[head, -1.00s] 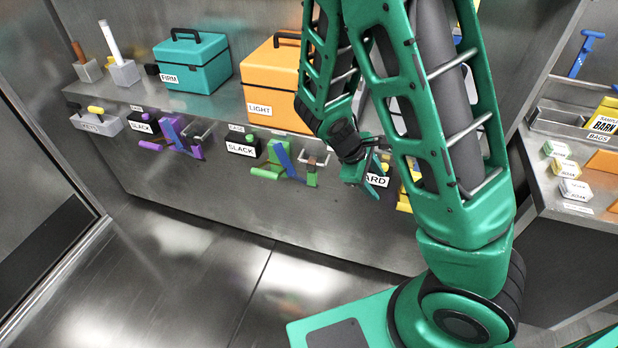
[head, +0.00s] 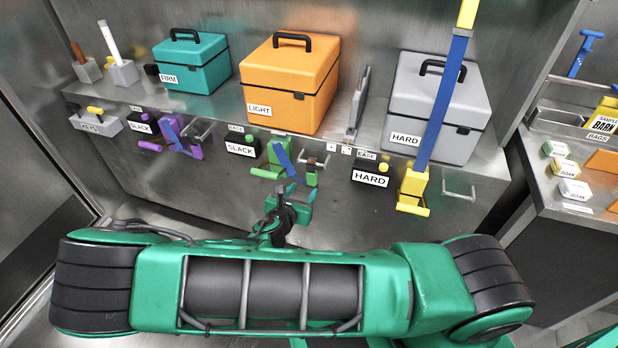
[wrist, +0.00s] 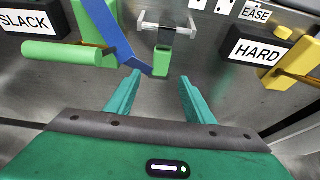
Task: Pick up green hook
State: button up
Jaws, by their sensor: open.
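The green hook (head: 311,178) hangs at a small metal bracket (head: 318,160) on the front of the steel counter, right of the green ratchet (head: 277,160) with its blue strap (head: 287,158). In the wrist view the green hook (wrist: 161,62) is ahead of my gripper (wrist: 157,92), roughly centred between the fingers and beyond their tips. The blue strap's end (wrist: 140,66) lies close to the hook's left side. My gripper (head: 289,198) is open and empty, just below and left of the hook in the head view. Whether a finger touches anything cannot be told.
The green ratchet's handle (wrist: 70,54) juts out at left in the wrist view. A yellow ratchet (head: 412,188) with an upright blue strap is at right. Labelled boxes, orange (head: 288,85) and grey (head: 437,110), stand on the counter. Space before the counter front is free.

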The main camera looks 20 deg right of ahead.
aim_at(310, 183)
jog(key=x, duration=0.4)
jog(key=shift+w+d+f, duration=0.15)
jog(key=shift+w+f, duration=0.05)
jog(key=shift+w, duration=0.1)
jog(key=shift+f+x, duration=0.2)
jog(key=shift+x, duration=1.3)
jog(key=shift+f+x, duration=0.15)
jog(key=shift+x, duration=1.35)
jog(key=shift+s, duration=0.15)
jog(key=c, duration=1)
jog(key=shift+c, duration=0.2)
